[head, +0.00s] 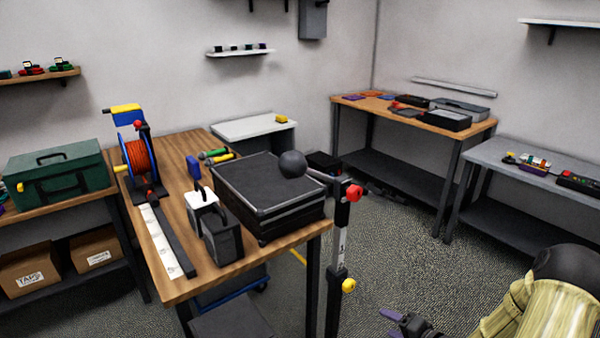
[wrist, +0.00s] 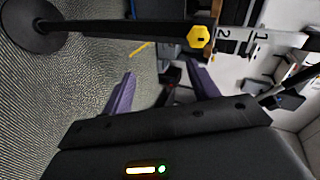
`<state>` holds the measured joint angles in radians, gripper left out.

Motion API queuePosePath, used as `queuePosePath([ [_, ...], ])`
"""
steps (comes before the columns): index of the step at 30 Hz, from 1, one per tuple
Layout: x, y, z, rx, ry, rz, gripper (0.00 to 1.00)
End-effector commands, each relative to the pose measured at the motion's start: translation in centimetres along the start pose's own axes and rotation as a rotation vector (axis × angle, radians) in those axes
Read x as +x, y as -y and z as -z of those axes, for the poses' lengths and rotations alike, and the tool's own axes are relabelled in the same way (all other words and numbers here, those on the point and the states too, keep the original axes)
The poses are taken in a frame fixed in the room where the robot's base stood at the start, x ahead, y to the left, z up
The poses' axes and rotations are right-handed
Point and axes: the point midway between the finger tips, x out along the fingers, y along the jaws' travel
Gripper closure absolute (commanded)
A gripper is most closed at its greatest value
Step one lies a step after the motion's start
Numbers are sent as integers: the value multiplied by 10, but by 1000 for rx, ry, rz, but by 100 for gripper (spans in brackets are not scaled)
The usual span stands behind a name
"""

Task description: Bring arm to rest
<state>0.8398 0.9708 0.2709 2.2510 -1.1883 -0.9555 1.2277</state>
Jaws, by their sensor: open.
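My gripper (head: 398,324) shows at the bottom of the head view, right of the wooden workbench and over the carpet. In the wrist view its two purple fingers (wrist: 160,88) stand apart with nothing between them. My arm comes in from the lower right of the head view, in a yellowish sleeve. A post (head: 340,245) with a black ball on a side arm, a red knob and a yellow knob stands between the workbench and my gripper. The post also crosses the top of the wrist view (wrist: 120,29), with its round base at the left.
A second wooden bench (head: 470,128) stands at the back, and a grey bench (head: 540,175) at the right. Carpet (head: 400,270) is open between them.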

Motion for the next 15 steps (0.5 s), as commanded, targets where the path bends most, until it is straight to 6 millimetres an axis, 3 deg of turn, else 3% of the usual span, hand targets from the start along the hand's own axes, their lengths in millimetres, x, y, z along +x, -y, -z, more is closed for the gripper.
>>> queuePosePath([
  [7, -5, 23, -1, -350, 13, -372, 40],
  [15, -41, 63, -23, -618, 83, -690, 40],
])
